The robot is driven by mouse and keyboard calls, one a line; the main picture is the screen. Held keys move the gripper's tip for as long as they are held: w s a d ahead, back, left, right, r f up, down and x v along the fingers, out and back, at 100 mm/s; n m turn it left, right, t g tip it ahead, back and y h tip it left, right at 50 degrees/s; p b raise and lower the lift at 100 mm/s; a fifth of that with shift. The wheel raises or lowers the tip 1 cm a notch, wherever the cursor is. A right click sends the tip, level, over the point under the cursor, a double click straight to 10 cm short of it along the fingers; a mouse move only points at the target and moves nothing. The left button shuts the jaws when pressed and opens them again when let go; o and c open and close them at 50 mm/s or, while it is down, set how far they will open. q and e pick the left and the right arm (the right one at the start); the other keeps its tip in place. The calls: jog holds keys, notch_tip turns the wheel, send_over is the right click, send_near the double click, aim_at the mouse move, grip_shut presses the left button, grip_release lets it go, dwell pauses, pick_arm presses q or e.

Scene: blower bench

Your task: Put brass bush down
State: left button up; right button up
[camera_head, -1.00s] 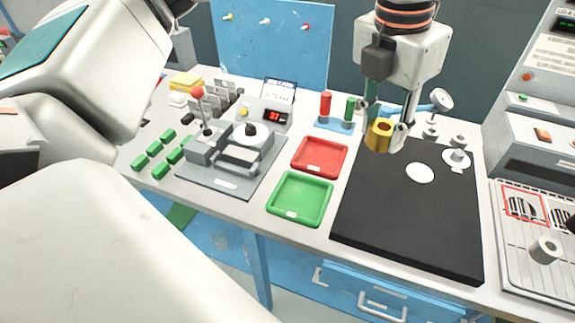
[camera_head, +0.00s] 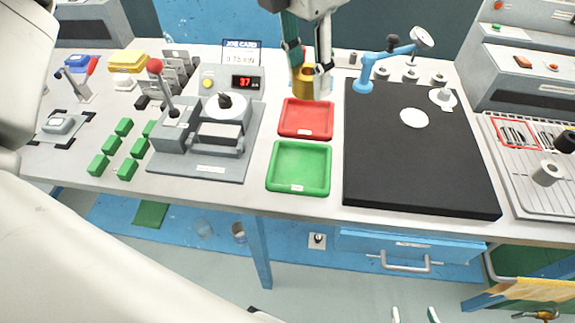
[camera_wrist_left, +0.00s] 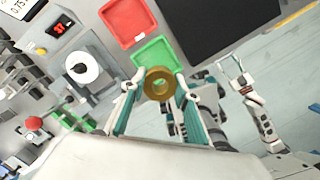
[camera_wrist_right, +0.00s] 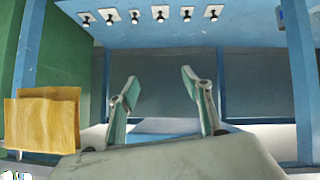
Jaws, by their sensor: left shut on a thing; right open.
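The brass bush (camera_head: 302,82) is a gold ring-shaped piece. My left gripper (camera_head: 308,76) is shut on it; in the head view the bush appears at the back edge of the red tray (camera_head: 307,134). In the left wrist view the bush (camera_wrist_left: 158,87) sits between the two fingertips, its hole facing the camera, overlapping the green tray (camera_wrist_left: 165,46). Its exact height above the bench is unclear. The green tray (camera_head: 299,191) is empty, in front of the red one. My right gripper (camera_wrist_right: 158,88) is open and empty, low in front of the bench.
The black mat (camera_head: 400,165) lies right of the trays, with a white disc (camera_head: 414,118) and a blue jointed arm (camera_head: 365,86) at its back. The grey press fixture (camera_head: 200,150) and several green blocks (camera_head: 127,168) are on the left. A yellow cloth (camera_wrist_right: 42,120) shows in the right wrist view.

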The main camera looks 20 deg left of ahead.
pick_arm(q)
jog(key=b, duration=0.3)
send_over(302, 168)
notch_tip(302, 168, down, 14)
jog(key=shift+s+a+f, duration=0.15)
jog(key=shift+s+f, duration=0.1)
jog(key=shift+f, duration=0.2)
notch_tip(302, 168, down, 5)
jog(key=shift+f+b, duration=0.1)
jog(key=shift+b, duration=0.65)
jog(key=shift+f, duration=0.1)
jog(key=o, duration=1.3)
jog(key=shift+c, duration=0.2)
jog(key=shift+o, duration=0.2)
pick_arm(e)
jog(key=shift+w+a+f, duration=0.1)
jog(key=shift+a+f, duration=0.1)
jog(key=shift+a, duration=0.25)
jog(key=shift+w+a+f, duration=0.1)
jog(key=shift+a+f, duration=0.05)
jog(key=shift+a, duration=0.25)
